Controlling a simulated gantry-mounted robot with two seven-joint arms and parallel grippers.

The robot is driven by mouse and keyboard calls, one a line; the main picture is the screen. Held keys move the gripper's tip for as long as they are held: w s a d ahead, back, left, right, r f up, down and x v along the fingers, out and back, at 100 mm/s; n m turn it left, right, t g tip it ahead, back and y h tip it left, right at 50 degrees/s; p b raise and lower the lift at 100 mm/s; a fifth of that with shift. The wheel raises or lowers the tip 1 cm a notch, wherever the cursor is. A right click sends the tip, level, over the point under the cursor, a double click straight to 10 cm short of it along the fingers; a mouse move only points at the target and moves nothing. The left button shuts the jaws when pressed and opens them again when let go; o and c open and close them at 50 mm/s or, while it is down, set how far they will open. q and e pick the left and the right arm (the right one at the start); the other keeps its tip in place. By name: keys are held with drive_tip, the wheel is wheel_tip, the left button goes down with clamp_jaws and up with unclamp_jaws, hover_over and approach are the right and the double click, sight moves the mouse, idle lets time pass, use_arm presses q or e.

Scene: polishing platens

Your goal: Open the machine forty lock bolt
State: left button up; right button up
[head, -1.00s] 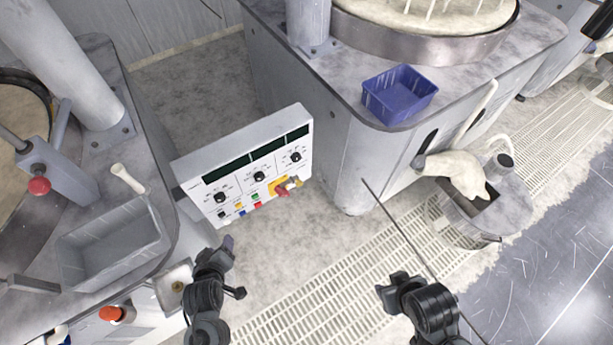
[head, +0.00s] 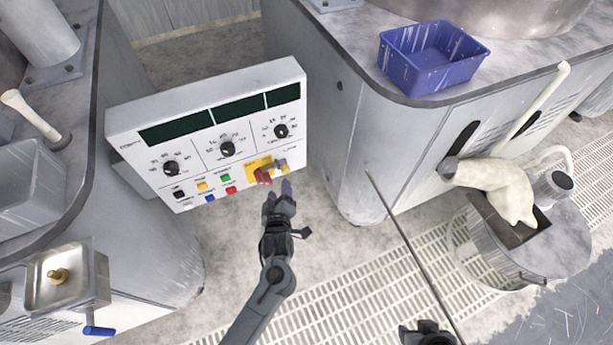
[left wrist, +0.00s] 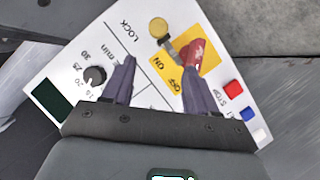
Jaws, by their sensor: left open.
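The white control panel (head: 215,140) stands left of centre in the head view. A brass lock bolt (head: 283,166) sits at its lower right, beside a red switch handle (head: 263,176) on a yellow plate. In the left wrist view the bolt's round yellow head (left wrist: 158,27) lies near the word LOCK, and the red handle (left wrist: 197,53) is close beside it. My left gripper (head: 279,193) is open and empty just below them. Its fingertips (left wrist: 157,69) are spread, with the right one near the red handle. My right gripper (head: 427,328) is cut off by the bottom edge.
A blue bin (head: 432,58) sits on the machine top at the right. A grey bin (head: 28,185) is at the left. A thin dark rod (head: 410,245) slants through the space right of my left arm. Grating and wet floor lie below.

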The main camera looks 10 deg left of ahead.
sight(286, 172)
use_arm(q)
drive_tip(key=b+x, duration=0.1)
drive_tip(key=x, duration=0.2)
drive_tip(key=d+b+x, duration=0.1)
drive_tip(key=b+x, duration=0.1)
drive_tip(key=x, duration=0.2)
drive_tip(key=d+f+b+x, duration=0.1)
drive_tip(key=b+x, duration=0.1)
drive_tip(key=x, duration=0.1)
drive_tip(key=shift+w+a, duration=0.1)
drive_tip(key=shift+w, duration=0.2)
drive_tip(key=shift+b+x, duration=0.35)
drive_tip(key=shift+x, duration=0.6)
use_arm(e)
wheel_tip(286, 172, down, 7)
drive_tip(key=shift+d, duration=0.35)
drive_tip(key=shift+r, duration=0.1)
use_arm(q)
drive_tip(key=shift+r, duration=0.1)
clamp_jaws()
